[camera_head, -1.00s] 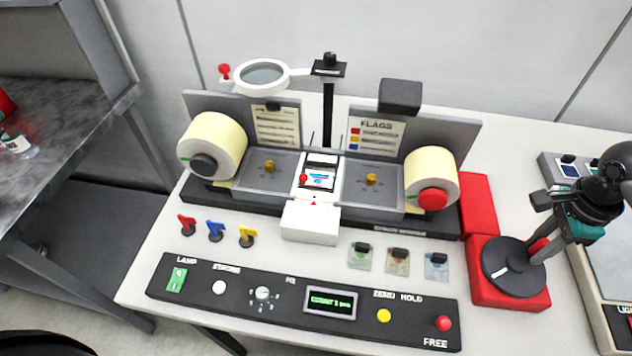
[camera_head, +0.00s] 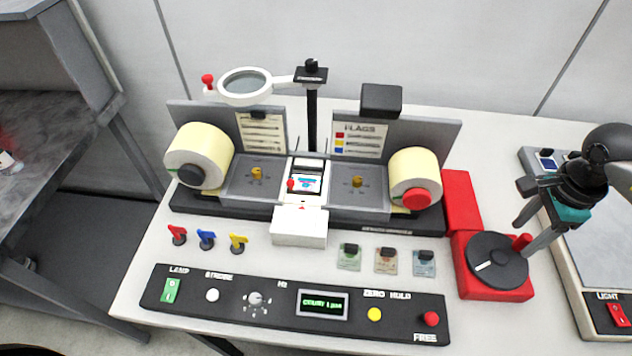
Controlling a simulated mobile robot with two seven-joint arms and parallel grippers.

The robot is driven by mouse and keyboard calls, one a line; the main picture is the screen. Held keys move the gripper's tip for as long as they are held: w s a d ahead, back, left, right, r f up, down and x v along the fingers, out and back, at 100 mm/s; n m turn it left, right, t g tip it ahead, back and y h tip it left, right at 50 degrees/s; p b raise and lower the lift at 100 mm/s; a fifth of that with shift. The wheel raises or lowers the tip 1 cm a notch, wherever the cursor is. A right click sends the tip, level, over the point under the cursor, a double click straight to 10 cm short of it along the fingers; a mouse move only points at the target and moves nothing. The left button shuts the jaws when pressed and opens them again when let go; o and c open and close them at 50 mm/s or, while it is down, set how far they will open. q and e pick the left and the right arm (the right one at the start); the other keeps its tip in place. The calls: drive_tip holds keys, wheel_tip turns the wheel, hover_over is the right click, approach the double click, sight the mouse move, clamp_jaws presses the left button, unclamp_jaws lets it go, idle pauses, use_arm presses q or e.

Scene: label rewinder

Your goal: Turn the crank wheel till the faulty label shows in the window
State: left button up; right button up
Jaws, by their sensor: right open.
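The crank wheel (camera_head: 490,275) is a black disc with a white line, on a red base (camera_head: 492,293) at the right of the bench. Its red knob (camera_head: 522,241) stands at the wheel's upper right edge. My right gripper (camera_head: 524,236) is open, its two fingers spread around the knob, one on each side; contact cannot be told. The window (camera_head: 307,182) in the middle of the rewinder shows a white label with blue and red print, too small to read. My left gripper is out of view.
Cream label rolls sit at left (camera_head: 201,154) and right (camera_head: 414,172). A magnifier (camera_head: 245,86) stands behind. Red, blue and yellow flags (camera_head: 207,239) and a control panel (camera_head: 295,303) lie in front. A light box (camera_head: 600,250) stands right of the wheel.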

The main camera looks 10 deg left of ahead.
wheel_tip(320, 180, up, 7)
drive_tip(key=p, duration=0.4)
drive_tip(key=shift+f, duration=0.15)
drive_tip(key=shift+s+f, duration=0.15)
